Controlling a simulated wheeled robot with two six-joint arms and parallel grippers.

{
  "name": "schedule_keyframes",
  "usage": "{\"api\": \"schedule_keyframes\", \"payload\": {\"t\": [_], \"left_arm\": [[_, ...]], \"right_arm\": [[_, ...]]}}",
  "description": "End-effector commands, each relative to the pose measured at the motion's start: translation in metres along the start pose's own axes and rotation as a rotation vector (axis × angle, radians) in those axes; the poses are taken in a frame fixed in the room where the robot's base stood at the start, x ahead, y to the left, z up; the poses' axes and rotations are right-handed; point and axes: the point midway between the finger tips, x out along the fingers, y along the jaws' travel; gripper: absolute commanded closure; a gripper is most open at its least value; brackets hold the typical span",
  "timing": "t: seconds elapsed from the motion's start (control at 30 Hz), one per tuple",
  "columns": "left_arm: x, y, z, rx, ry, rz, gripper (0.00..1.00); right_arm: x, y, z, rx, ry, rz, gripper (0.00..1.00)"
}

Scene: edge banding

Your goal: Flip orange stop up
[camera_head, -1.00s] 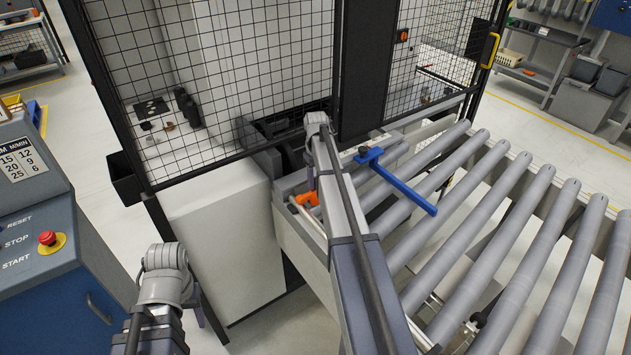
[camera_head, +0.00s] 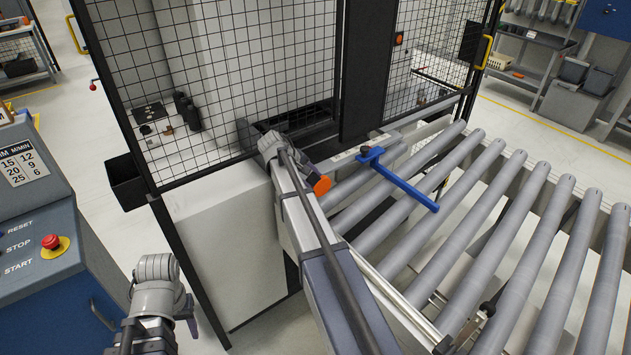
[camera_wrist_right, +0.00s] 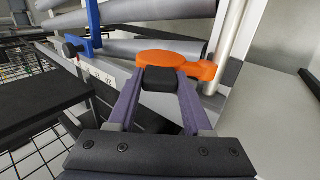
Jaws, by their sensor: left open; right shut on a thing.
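The orange stop (camera_head: 321,185) stands at the near end of the rollers, beside the side rail; part of it is hidden behind my right arm in the head view. In the right wrist view the orange stop (camera_wrist_right: 168,58) shows a rounded end at the fingertips and an arm reaching right to a pale rod. My left gripper (camera_head: 187,312) is open and empty, low at the left, away from the stop.
A blue bar with a clamp (camera_head: 404,186) lies across the rollers (camera_head: 470,210), right of the stop. A mesh-fenced machine (camera_head: 235,70) stands behind. A blue control console (camera_head: 45,260) with a red button is at the left, near my left arm.

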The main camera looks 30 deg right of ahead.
Motion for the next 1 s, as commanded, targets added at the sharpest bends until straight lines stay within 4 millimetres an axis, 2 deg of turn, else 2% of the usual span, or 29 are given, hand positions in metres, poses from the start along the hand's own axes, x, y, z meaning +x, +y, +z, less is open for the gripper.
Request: {"api": "schedule_keyframes", "payload": {"t": [0.03, 0.27, 0.47, 1.0], "left_arm": [[0.012, 0.001, -0.001, 0.000, 0.000, 0.000, 0.50], [0.046, 0.004, -0.003, -0.001, 0.000, 0.000, 0.50], [0.084, 0.008, -0.005, -0.002, 0.000, 0.000, 0.50], [0.207, 0.020, -0.012, -0.001, 0.000, 0.000, 0.50]], "right_arm": [[0.000, -0.010, 0.002, -0.006, 0.000, 0.044, 1.00], [-0.010, -0.025, 0.002, -0.004, -0.001, 0.262, 1.00], [-0.016, -0.041, 0.002, -0.003, -0.001, 0.452, 1.00], [-0.022, -0.083, 0.001, 0.001, -0.001, 0.945, 1.00]]}}
